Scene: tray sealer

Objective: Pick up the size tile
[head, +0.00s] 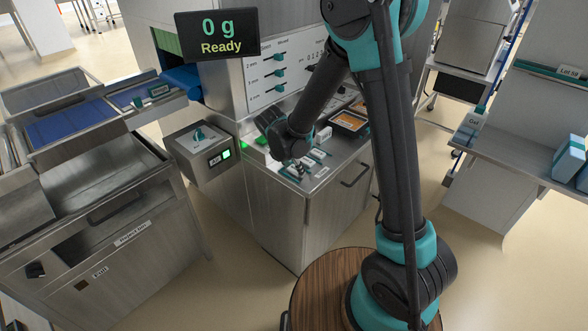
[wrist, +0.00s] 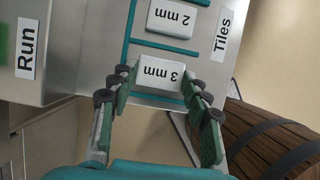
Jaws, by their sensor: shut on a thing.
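The size tile marked "3 mm" (wrist: 162,73) is a white block with black lettering, in the wrist view. My gripper (wrist: 158,82) has one finger on each side of it and is shut on it. The tile still appears to be in or just over its slot between teal dividers; I cannot tell whether it is lifted. A second white tile marked "2 mm" (wrist: 171,18) lies in the neighbouring slot. In the head view my gripper (head: 292,169) is low over the steel cabinet top, and the held tile is hard to make out there.
A "Tiles" label (wrist: 222,30) marks the rack's edge. A "Run" label (wrist: 26,48) is on the steel box at left. In the head view, a panel with teal sliders (head: 279,72) stands behind, a display (head: 218,36) reads "0 g Ready", and a dark tray (head: 349,122) is right of my gripper.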

